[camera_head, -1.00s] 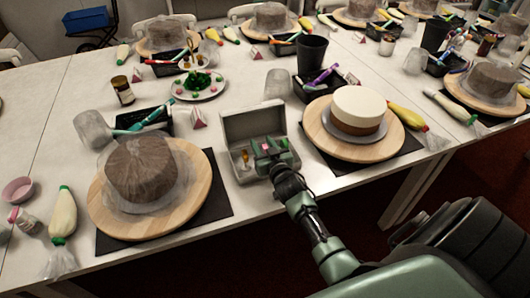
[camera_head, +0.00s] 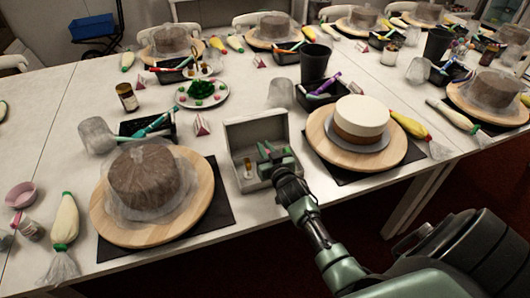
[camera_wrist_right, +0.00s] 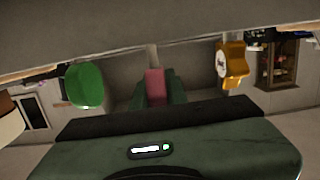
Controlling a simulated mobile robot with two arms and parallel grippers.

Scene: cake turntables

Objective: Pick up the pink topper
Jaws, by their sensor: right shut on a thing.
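My right gripper (camera_head: 274,155) reaches into an open grey box (camera_head: 232,135) on the table, between two cake boards. In the right wrist view the gripper (camera_wrist_right: 156,96) is shut on the pink topper (camera_wrist_right: 155,84), which stands between its two fingers. A green topper (camera_wrist_right: 84,85) is left of the fingers in that view, and an orange topper (camera_wrist_right: 232,64) is to the right. In the head view the gripper hides the pink topper. My left gripper is not in view.
The lid of the box stands open at the back. A brown covered cake (camera_head: 146,176) is on the left; a cream-and-brown cake (camera_head: 361,120) is on the right. A black cup (camera_head: 314,62) and a tool tray (camera_head: 318,98) stand behind. Bare table lies in front of the box.

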